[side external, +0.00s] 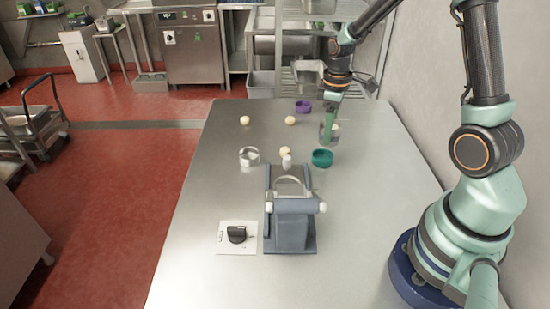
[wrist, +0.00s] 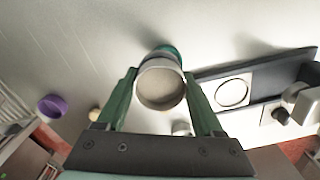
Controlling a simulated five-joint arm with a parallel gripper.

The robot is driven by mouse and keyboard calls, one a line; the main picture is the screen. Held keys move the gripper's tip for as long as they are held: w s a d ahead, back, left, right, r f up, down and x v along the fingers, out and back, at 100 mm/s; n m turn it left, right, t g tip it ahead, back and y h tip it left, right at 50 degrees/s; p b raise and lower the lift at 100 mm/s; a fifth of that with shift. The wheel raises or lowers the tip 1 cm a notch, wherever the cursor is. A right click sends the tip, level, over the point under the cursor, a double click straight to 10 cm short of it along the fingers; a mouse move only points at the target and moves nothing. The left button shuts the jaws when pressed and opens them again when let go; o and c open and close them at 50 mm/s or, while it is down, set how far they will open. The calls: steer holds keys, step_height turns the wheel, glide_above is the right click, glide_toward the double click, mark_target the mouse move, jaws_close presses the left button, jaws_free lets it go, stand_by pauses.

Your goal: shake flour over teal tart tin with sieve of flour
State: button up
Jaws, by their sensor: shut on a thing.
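My gripper (side external: 331,137) is shut on the sieve of flour (side external: 323,129), a small grey metal cup. In the wrist view the sieve (wrist: 160,84) sits between the two green fingers, with pale flour inside. The teal tart tin (side external: 322,159) stands on the steel table just below and slightly in front of the gripper in the side view. In the wrist view only a teal edge of the tin (wrist: 166,49) shows behind the sieve, which hides the rest. The sieve is held above the table; I cannot tell whether it is exactly over the tin.
A purple tin (side external: 304,107) is farther back. The table's right side is clear.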

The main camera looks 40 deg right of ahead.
steer(key=shift+r, duration=1.55)
